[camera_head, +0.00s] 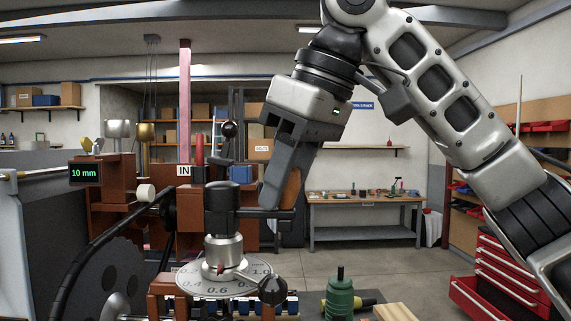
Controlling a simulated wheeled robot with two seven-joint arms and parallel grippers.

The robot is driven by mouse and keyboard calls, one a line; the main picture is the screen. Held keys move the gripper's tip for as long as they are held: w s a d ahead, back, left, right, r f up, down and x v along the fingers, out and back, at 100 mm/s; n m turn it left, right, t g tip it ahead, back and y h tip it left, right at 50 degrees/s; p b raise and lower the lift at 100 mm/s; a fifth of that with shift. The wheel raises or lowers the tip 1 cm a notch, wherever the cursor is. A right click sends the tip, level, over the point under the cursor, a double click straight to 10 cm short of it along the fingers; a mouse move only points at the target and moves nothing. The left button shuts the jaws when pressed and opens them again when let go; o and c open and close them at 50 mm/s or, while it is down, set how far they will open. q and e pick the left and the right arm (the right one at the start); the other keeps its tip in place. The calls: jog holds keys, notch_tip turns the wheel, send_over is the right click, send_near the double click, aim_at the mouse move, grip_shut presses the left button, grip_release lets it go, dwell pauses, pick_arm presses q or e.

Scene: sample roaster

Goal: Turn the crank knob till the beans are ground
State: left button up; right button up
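My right gripper (283,190) comes in from the upper right, its dark fingers pointing down. An orange-brown knob (291,190) shows right beside the near finger, partly hidden by it. Whether the fingers are closed around the knob cannot be told, because the far finger is hidden. In front stands a metal and black post (224,248) on a round numbered dial (217,288) with a black ball knob (272,290). No beans are visible. My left gripper is not in view.
A large dark wheel (105,279) stands at the left, near a display (85,173) reading 10 mm. A green bottle-like object (340,298) stands at the front. A red tool cabinet (508,272) is at the right, and a workbench (366,205) stands behind open floor.

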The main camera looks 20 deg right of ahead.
jog(key=o, duration=0.4)
notch_tip(320, 180, up, 3)
jog(key=shift+f+p, duration=0.1)
jog(key=shift+p, duration=0.95)
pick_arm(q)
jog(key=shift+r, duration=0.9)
pick_arm(e)
jog(key=shift+a+r, duration=0.1)
jog(key=shift+r, duration=2.55)
